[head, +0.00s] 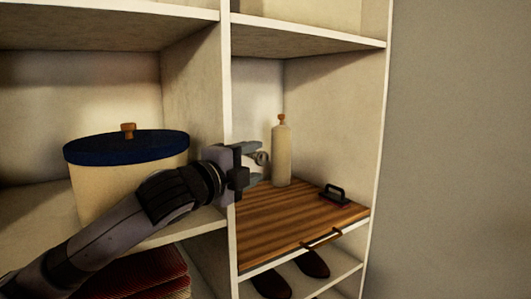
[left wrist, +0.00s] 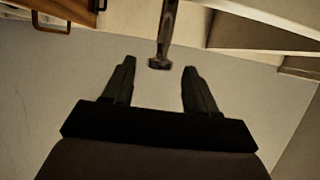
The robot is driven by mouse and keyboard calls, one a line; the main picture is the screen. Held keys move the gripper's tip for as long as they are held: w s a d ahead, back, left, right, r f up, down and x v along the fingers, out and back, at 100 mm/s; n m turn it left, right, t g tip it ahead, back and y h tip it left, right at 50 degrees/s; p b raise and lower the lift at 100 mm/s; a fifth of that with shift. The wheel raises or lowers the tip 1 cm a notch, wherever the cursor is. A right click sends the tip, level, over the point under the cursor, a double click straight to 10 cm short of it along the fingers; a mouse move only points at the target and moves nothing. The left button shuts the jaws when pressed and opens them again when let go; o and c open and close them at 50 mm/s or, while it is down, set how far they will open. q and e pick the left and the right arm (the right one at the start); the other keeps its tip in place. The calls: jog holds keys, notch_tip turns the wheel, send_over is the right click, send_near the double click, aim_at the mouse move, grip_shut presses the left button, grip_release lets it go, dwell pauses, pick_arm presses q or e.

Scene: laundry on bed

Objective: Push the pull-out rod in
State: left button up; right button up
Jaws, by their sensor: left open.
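The pull-out rod (left wrist: 168,30) is a dark, shiny metal rod with a wider end. In the left wrist view it comes in from the top, and its end lies between the fingertips of my left gripper (left wrist: 157,66), with a gap on both sides. In the head view my left gripper (head: 256,160) is at the front of the right-hand compartment, just past the upright divider. A small round metal end, likely the rod's (head: 262,158), shows between its fingers; the rest of the rod is hidden. My left gripper is open. My right gripper is out of view.
A wooden pull-out board (head: 285,222) with a front handle (head: 321,239) lies below the gripper. A cream bottle (head: 281,155) and a small black-handled item (head: 334,194) stand on it. A blue-lidded basket (head: 110,180) stands left, by my arm. Shoes (head: 312,264) sit below.

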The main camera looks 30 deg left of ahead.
aim_at(266, 156)
pick_arm(q)
jog(key=shift+w+p, duration=0.7)
jog(key=shift+w, duration=2.2)
grip_shut()
jog(key=shift+w+a, duration=0.25)
jog(key=shift+a, duration=0.4)
jog(key=shift+w+a, duration=0.25)
jog(key=shift+a, duration=0.4)
jog(key=shift+w+a, duration=0.25)
jog(key=shift+a, duration=0.4)
